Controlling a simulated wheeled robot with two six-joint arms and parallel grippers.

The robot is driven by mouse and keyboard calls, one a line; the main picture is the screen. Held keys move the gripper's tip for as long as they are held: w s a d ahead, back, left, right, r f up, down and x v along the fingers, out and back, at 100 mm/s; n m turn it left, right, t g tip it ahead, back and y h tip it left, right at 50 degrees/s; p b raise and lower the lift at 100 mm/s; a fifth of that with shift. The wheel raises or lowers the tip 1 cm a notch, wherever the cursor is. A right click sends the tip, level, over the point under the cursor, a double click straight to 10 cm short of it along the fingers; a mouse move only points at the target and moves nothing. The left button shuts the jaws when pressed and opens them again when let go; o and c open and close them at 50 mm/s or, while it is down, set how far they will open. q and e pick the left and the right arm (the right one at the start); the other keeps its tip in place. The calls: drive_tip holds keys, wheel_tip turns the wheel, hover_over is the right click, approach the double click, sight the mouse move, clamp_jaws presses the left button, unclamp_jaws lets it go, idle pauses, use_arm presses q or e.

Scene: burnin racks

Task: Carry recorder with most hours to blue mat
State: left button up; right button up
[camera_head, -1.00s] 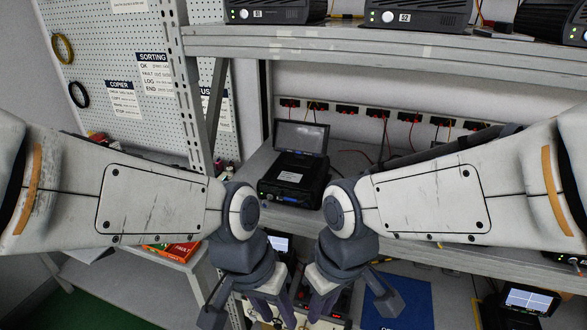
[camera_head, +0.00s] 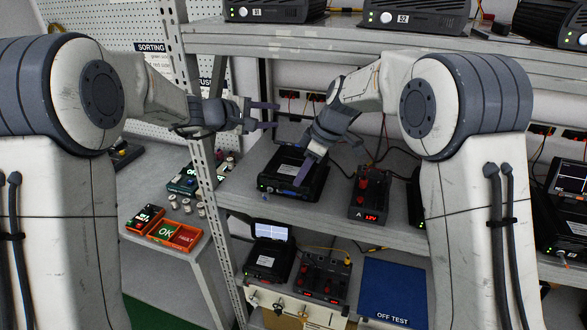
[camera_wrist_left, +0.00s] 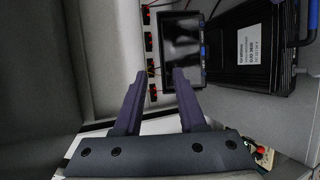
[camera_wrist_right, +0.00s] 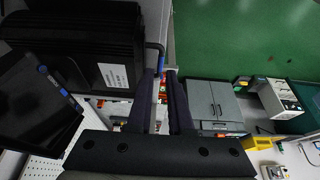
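A black recorder (camera_head: 283,186) with a white label sits on the middle shelf; its body also shows in the left wrist view (camera_wrist_left: 240,75), beside its raised dark screen (camera_wrist_left: 182,40). My right gripper (camera_head: 303,174) is over its front, fingers pointing down; the recorder's front handle (camera_wrist_right: 157,50) is close to the fingertips, which stand slightly apart. My left gripper (camera_head: 272,115) is open and empty, above and left of the recorder. The blue mat (camera_head: 390,285), marked OFF TEST, lies on the lower shelf. Another recorder (camera_head: 268,262) with a lit screen stands there. Hours are unreadable.
A black box (camera_head: 370,195) with a red 12V display stands right of the recorder. Several black units, including one marked 52 (camera_head: 410,15), line the top shelf. A rack post (camera_head: 205,160) stands left of the recorder. An orange tray (camera_head: 175,235) is on the side table. The mat looks clear.

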sight(301, 117)
use_arm(q)
drive_tip(key=shift+d, duration=0.15)
use_arm(e)
drive_tip(key=shift+f, duration=0.1)
drive_tip(key=shift+a+f, duration=0.1)
drive_tip(key=shift+f, duration=0.1)
use_arm(q)
drive_tip(key=x, duration=1)
drive_tip(key=shift+w+d+f, duration=0.1)
use_arm(e)
drive_tip(key=x, duration=0.7)
use_arm(q)
drive_tip(key=c, duration=0.4)
use_arm(e)
clamp_jaws()
use_arm(q)
clamp_jaws()
